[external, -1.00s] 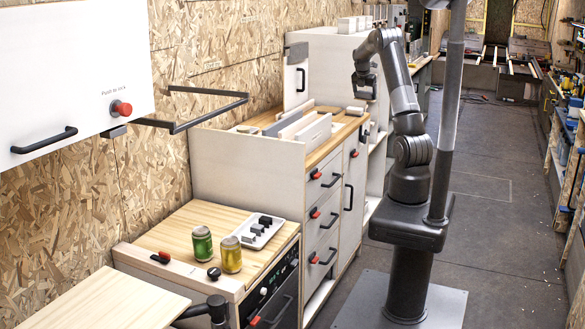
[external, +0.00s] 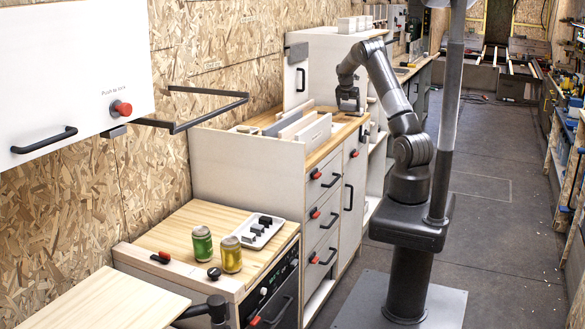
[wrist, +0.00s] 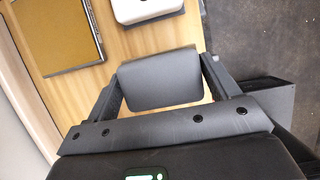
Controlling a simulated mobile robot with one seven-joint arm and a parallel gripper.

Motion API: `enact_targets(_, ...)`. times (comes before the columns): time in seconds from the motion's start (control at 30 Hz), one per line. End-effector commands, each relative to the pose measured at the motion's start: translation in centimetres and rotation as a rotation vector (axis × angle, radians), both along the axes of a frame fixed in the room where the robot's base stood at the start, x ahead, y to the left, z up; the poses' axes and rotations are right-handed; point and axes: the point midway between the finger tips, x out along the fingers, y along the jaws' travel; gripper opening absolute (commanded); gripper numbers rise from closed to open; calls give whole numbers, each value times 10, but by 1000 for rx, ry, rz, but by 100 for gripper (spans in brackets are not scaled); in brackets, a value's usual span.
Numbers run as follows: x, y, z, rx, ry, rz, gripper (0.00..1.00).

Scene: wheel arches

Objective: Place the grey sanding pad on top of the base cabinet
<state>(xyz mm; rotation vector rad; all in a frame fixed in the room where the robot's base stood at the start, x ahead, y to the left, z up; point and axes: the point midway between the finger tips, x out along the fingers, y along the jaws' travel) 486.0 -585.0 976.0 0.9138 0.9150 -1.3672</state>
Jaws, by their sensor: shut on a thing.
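The grey sanding pad (wrist: 160,80) is between the two fingers of my gripper (wrist: 165,84) in the wrist view, and the fingers are shut on it at its sides. The base cabinet (external: 322,155) has a wooden top, pale sides and drawers with red knobs. In the external view my gripper (external: 350,108) points down at the far right end of that top.
In the wrist view a white item (wrist: 145,8) lies just beyond the pad, and a brown, metal-edged object (wrist: 58,35) is at upper left. Pale upright dividers (external: 300,127) stand on the cabinet top left of my gripper. A taller cabinet (external: 325,50) stands behind.

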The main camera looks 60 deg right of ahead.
Motion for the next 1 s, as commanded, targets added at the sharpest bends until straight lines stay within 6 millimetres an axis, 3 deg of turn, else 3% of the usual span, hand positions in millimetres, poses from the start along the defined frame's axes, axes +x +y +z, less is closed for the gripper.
enact_targets(0.3,0,0,-39,1,1,-2,50)
enact_targets(0.67,-1,0,-43,1,1,-1,50)
enact_targets(0.7,-1,0,-42,1,1,-1,84)
enact_targets(0.9,-1,0,-42,1,1,-1,100)
enact_targets(1.0,-1,0,-42,1,1,-1,100)
